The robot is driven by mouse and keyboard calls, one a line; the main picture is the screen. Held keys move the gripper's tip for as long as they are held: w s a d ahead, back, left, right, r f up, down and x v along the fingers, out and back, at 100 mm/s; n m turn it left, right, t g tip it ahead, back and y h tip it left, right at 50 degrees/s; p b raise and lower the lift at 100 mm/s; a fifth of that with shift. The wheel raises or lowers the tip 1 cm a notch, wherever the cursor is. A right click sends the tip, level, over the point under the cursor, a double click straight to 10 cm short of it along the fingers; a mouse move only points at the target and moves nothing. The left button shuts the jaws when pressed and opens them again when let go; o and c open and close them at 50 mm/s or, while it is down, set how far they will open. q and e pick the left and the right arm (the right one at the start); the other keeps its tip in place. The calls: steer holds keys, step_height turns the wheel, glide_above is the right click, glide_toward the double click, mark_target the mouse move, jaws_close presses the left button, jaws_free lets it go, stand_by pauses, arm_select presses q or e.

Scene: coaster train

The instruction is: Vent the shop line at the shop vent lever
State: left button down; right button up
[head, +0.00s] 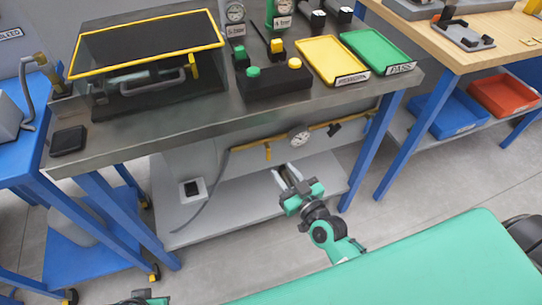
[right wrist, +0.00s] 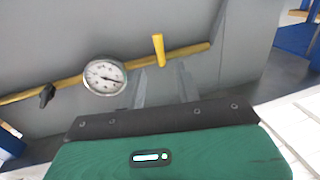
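A yellow shop pipe (head: 245,147) runs along the grey panel under the metal bench. It carries a round gauge (head: 300,137), a yellow lever (head: 267,151) that hangs down, and a black handle (head: 334,129). The right wrist view also shows the yellow lever (right wrist: 158,48), gauge (right wrist: 104,76) and black handle (right wrist: 46,96). No label tells which is the vent lever. My right gripper (head: 284,171) is open and empty, below the pipe near the yellow lever, apart from it. My left gripper (head: 150,297) barely shows at the bottom edge, fingers hidden.
The metal bench (head: 130,140) overhangs the pipe, with a lower shelf (head: 235,200) beneath. A grey hose hangs from the pipe's left end. Blue bench legs (head: 372,150) stand at the right. A green surface (head: 420,265) fills the lower right.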

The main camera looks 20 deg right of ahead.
mark_target(267, 151)
steer(key=x, duration=0.7)
steer(key=shift+w, duration=0.1)
jaws_close()
